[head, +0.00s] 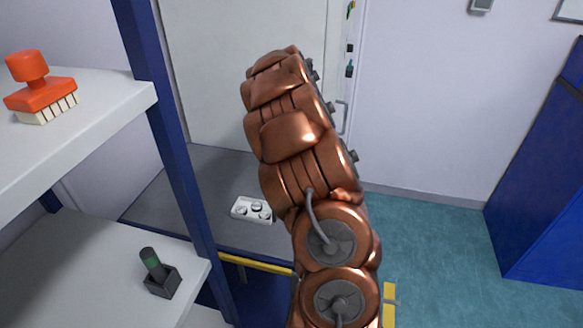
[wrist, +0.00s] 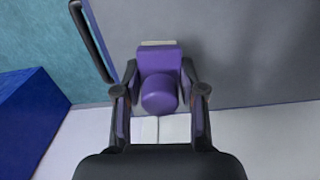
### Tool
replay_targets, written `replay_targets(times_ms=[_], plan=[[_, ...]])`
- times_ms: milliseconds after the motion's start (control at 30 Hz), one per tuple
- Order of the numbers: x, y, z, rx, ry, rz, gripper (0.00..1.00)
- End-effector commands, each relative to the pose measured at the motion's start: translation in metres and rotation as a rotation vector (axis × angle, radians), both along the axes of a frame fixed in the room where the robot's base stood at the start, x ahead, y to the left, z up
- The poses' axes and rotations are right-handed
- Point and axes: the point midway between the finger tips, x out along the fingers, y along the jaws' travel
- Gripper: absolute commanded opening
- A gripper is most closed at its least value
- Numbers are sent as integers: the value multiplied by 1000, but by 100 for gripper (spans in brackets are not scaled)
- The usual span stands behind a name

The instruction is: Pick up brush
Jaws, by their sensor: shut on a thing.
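In the wrist view, a purple brush (wrist: 160,90) with a round knob and a block-shaped head sits between the fingers of my gripper (wrist: 160,72). A pale strip, which looks like its bristles, shows at its far edge. The fingers are shut on it, one on each side. The brush looks clear of any surface. In the head view my arm hides the gripper and the purple brush. A second brush, orange with pale bristles (head: 40,92), stands on the upper shelf at the left.
A blue post (head: 170,130) edges the white shelves (head: 75,130). A small dark holder with a green-marked cylinder (head: 160,275) stands on the lower shelf. A white tray with round items (head: 252,210) lies on the grey surface. A blue cabinet (head: 540,180) stands right, with open floor before it.

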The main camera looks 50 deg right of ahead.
Motion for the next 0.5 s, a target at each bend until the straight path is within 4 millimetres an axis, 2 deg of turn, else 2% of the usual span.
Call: replay_targets(times_ms=[233,500], plan=[[-32,27,3,-2,-1,1,4],[-55,46,7,-2,-1,1,4]])
